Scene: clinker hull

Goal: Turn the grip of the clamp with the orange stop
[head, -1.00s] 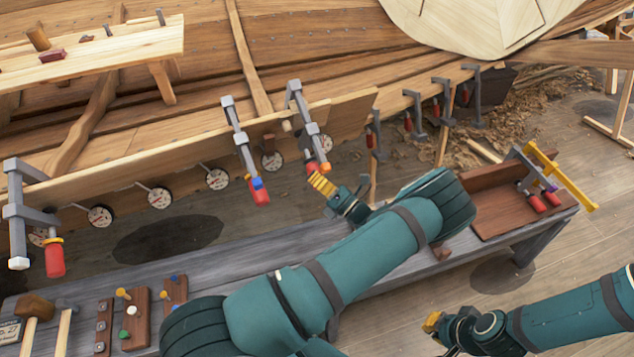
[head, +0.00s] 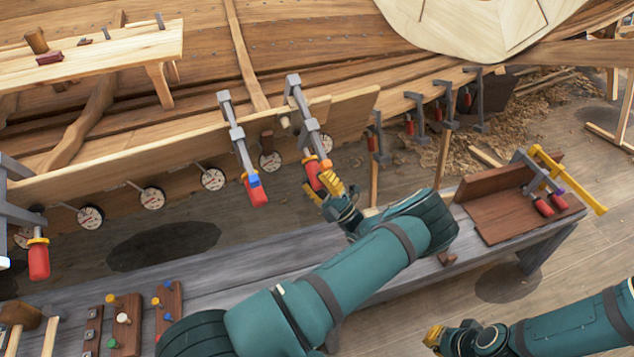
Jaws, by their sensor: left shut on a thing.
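The clamp with the orange stop (head: 326,143) hangs on the plank edge near the middle of the head view, its grey bar (head: 304,113) running down from the top. Its red grip (head: 312,172) is at the lower end. My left gripper (head: 322,186), with yellow fingers, is shut on this grip from below; the fingers partly cover it. My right gripper (head: 433,335) is low at the right, away from the clamps; its fingers are too small and side-on to show whether they are open.
A clamp with a blue stop (head: 254,180) hangs close to the left, and one with a yellow stop (head: 38,240) at the far left. Round dials (head: 152,198) line the plank (head: 190,162). The grey bench (head: 230,276) lies below, with a brown tray (head: 490,222) at right.

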